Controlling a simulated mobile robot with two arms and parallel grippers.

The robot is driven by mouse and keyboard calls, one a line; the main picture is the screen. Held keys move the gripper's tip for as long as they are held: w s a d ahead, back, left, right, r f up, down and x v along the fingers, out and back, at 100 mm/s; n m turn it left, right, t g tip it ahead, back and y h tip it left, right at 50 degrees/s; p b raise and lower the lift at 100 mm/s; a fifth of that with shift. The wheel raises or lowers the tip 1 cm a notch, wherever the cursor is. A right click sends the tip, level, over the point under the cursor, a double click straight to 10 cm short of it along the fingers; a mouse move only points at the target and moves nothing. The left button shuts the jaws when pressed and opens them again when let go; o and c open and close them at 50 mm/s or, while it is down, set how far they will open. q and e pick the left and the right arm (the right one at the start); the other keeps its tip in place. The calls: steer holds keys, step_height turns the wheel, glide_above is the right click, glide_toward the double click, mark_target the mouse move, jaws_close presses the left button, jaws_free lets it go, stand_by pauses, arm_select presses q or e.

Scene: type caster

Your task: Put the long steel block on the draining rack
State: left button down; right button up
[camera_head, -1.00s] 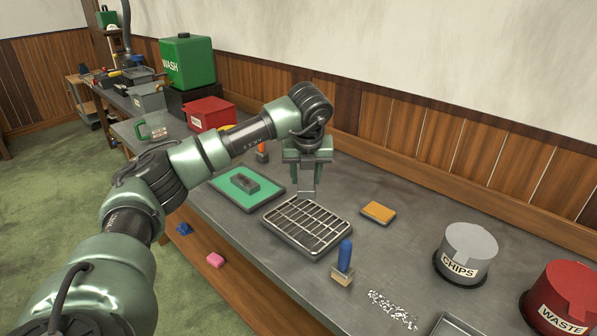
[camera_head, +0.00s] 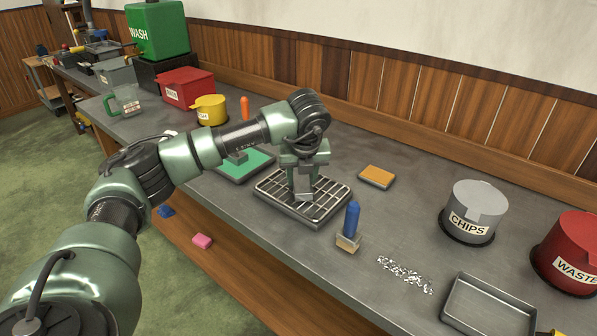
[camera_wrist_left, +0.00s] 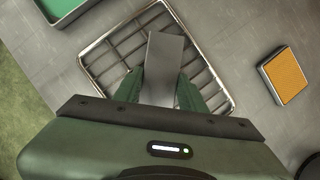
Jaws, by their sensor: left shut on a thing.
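The long steel block (camera_wrist_left: 163,60) is a plain grey bar, held between the fingers of my left gripper (camera_head: 304,188). In the head view the block (camera_head: 304,198) shows as a small grey end just below the fingertips. The draining rack (camera_head: 270,200) is a wire grid in a grey tray on the bench. It also shows in the left wrist view (camera_wrist_left: 110,62), under the block. The block is over the rack's grid; I cannot tell whether it touches the wires. My right gripper is not in view.
An orange sponge-like pad (camera_head: 377,177) lies right of the rack. A blue-handled brush (camera_head: 350,228) stands in front of it. A green mat (camera_head: 240,168) with a grey block lies to the left. The CHIPS bin (camera_head: 474,208) and WASTE bin (camera_head: 572,250) stand further right.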

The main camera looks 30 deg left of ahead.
arm_select(q)
steer(key=shift+d+r, duration=0.2)
steer(key=shift+d, duration=0.05)
steer(key=shift+f, duration=0.15)
steer(key=c, duration=0.8)
jaws_free()
steer(key=shift+s+f, duration=0.1)
steer(key=shift+c, duration=0.2)
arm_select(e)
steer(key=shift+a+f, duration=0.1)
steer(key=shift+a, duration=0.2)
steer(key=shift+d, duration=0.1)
arm_select(q)
steer(key=shift+r, duration=0.25)
steer(key=p+v, duration=0.6)
steer(key=v, duration=0.5)
steer(key=shift+s+d+r, duration=0.15)
steer(key=shift+d+r, duration=0.05)
steer(key=shift+r, duration=0.15)
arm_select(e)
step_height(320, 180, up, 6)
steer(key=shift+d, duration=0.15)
